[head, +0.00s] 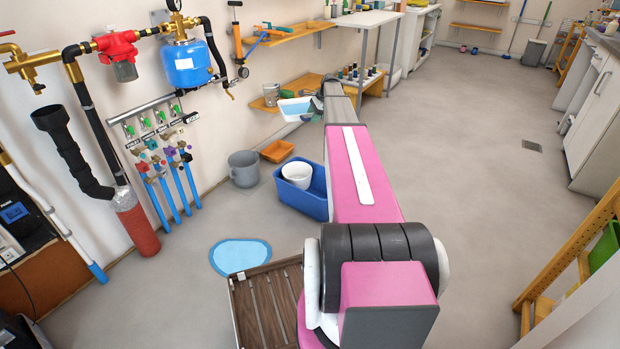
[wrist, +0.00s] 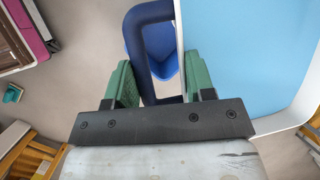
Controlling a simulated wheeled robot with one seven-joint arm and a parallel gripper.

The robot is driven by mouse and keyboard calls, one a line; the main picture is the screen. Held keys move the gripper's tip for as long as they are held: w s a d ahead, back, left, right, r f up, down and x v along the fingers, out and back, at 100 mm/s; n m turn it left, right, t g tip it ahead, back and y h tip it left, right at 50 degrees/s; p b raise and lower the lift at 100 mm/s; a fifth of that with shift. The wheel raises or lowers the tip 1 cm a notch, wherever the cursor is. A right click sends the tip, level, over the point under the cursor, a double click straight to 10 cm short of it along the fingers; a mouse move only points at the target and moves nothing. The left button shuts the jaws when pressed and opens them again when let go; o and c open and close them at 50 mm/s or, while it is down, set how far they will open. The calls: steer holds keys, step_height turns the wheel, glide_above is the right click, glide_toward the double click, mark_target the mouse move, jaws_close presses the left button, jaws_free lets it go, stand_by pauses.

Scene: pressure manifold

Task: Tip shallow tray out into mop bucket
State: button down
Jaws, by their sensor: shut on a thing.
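The shallow tray (head: 294,104), white-rimmed and holding light blue liquid, is near the far end of my arm in the head view. In the wrist view its white rim (wrist: 184,38) and blue liquid fill the right side. My gripper (wrist: 160,85) has its green fingers shut on the tray's dark blue loop handle (wrist: 150,12). In the head view the arm hides the gripper. The blue tub (head: 310,203), probably the mop bucket, stands on the floor nearer than the tray with a white round insert (head: 297,174). Blue plastic (wrist: 158,45) shows below the handle in the wrist view.
A grey bucket (head: 243,168) and an orange bin (head: 277,151) stand left of the blue tub. A light blue patch (head: 240,257) lies on the floor. A wooden shelf (head: 305,90) is by the wall behind the tray. The floor to the right (head: 475,150) is clear.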

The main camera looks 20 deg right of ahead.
steer(key=d+f, duration=0.8)
steer(key=f, duration=0.5)
steer(key=s+d+f, duration=0.1)
steer(key=d+f, duration=0.7)
steer(key=f, duration=0.5)
steer(key=s+d+f, duration=0.1)
steer(key=d+f, duration=0.7)
steer(key=f, duration=0.6)
steer(key=shift+s+m, duration=0.15)
steer(key=shift+m, duration=0.25)
steer(key=shift+r, duration=0.1)
steer(key=a+r+h, duration=0.3)
steer(key=a+r, duration=0.1)
steer(key=shift+w+r+h, duration=0.1)
steer(key=shift+w+h, duration=0.15)
steer(key=shift+h, duration=0.15)
